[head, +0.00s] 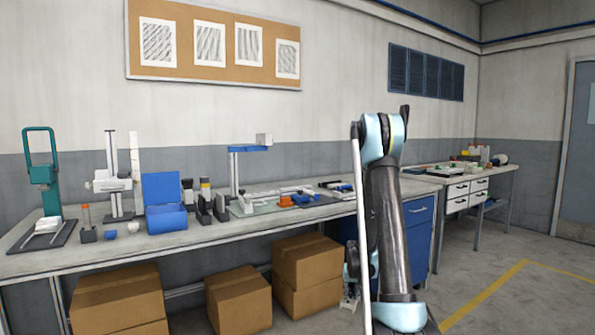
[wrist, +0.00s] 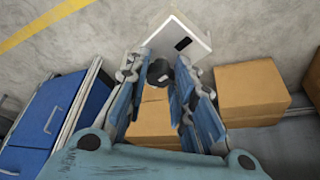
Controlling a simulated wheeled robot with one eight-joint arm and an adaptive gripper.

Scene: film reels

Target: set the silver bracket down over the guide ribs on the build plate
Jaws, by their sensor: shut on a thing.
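My gripper (wrist: 160,72) is shut on a pale, angular piece with a dark slot, the silver bracket (wrist: 187,32), at the top of the wrist view. The bracket is tilted in the picture and extends beyond the fingertips, above the floor. In the head view my arm hides most of the gripper, low in front of the bench and left of the yellow floor line. A flat greenish plate (head: 262,209) lies on the bench with an orange part (head: 285,201) on or beside it. I cannot tell whether it is the build plate, and I see no guide ribs clearly.
The long workbench (head: 200,235) carries a teal press (head: 42,172), a blue open box (head: 166,202) and a stand with a blue arm (head: 236,168). Cardboard boxes (head: 120,300) stand beneath it. Blue drawers (head: 420,215) are behind my arm. Floor at the right is clear.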

